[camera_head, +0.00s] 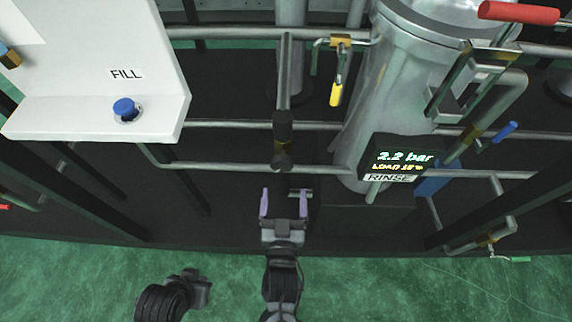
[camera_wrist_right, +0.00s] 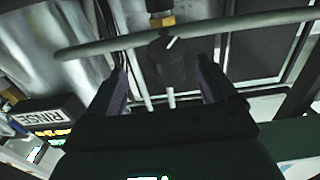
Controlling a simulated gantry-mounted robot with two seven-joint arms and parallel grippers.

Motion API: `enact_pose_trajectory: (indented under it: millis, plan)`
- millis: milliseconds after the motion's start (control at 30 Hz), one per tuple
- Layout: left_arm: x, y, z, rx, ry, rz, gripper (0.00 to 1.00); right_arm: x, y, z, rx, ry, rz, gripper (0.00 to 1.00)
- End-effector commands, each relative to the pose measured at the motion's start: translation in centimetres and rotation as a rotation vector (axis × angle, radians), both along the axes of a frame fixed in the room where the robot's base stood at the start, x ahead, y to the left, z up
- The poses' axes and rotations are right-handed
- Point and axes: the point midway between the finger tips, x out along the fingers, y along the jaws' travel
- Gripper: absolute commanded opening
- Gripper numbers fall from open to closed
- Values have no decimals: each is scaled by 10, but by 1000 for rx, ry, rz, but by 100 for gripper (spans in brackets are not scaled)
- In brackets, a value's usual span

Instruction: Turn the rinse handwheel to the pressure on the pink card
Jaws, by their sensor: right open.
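The rinse display (camera_head: 402,158) reads 2.2 bar in green above a blurred yellow line, with a RINSE label (camera_head: 390,177) below. The label also shows in the right wrist view (camera_wrist_right: 41,116). My right gripper (camera_head: 284,203) is open and empty, its pale purple fingers apart below a dark knob-like part (camera_head: 282,128). In the right wrist view a dark hub (camera_wrist_right: 166,66) with a white mark lies beyond the fingers, below a long grey bar (camera_wrist_right: 215,30). I cannot tell whether these belong to the rinse handwheel. I see no pink card. My left gripper's fingers do not show.
A white FILL panel (camera_head: 90,60) with a blue button (camera_head: 124,108) stands at the left. A metal tank (camera_head: 395,90) stands right of centre. Grey pipes, a yellow-handled valve (camera_head: 336,93) and a red handle (camera_head: 519,12) crowd the back. Green floor (camera_head: 400,290) lies in front.

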Motion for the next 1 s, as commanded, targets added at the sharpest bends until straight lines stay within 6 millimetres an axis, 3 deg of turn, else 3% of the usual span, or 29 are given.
enact_pose_trajectory:
  millis: [500,733,1000]
  plan:
    - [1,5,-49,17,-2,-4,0,78,-3,-3,1,-2,0,85]
    - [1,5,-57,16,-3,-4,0,95,-3,-1,2,-1,1,85]
    - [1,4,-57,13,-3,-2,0,99,-3,0,1,1,0,85]
